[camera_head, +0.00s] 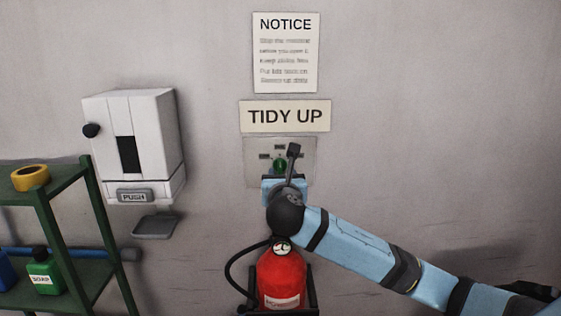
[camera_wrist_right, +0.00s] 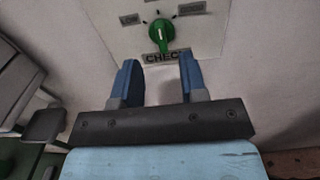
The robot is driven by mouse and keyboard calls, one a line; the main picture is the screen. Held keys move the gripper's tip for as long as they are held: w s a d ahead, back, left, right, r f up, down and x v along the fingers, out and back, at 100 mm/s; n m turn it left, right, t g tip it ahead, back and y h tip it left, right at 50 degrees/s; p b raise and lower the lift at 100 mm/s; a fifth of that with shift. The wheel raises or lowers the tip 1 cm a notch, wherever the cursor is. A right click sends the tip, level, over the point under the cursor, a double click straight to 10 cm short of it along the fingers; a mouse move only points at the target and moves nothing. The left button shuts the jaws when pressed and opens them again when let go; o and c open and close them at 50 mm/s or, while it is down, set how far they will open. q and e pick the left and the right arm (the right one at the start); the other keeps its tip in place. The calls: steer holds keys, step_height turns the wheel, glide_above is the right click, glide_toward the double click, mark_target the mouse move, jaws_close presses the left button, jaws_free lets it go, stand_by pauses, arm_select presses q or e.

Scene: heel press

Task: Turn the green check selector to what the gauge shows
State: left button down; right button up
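The green check selector (camera_wrist_right: 161,37) is a round knob on a pale wall panel (camera_wrist_right: 205,40), above a label reading CHECK. In the right wrist view its pointer ridge stands roughly upright, and small labels surround it. It also shows in the head view (camera_head: 280,164), partly hidden by my right arm. My right gripper (camera_wrist_right: 160,75) is open, its two blue fingers apart and empty, just short of the knob. The gauge (camera_head: 282,248) sits on top of the red fire extinguisher (camera_head: 281,278); its reading is too small to tell. My left gripper is not in view.
A white dispenser (camera_head: 135,145) marked PUSH hangs left of the panel, with a grey drip tray (camera_head: 153,227) below. A green shelf (camera_head: 85,272) at the left holds yellow tape (camera_head: 30,177) and a green soap bottle (camera_head: 44,273). Signs hang above the panel.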

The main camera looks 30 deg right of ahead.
mark_target(280, 163)
steer(key=p+x, duration=0.1)
steer(key=x, duration=0.7)
steer(key=shift+w+d, duration=0.1)
steer(key=shift+w, duration=0.25)
jaws_close()
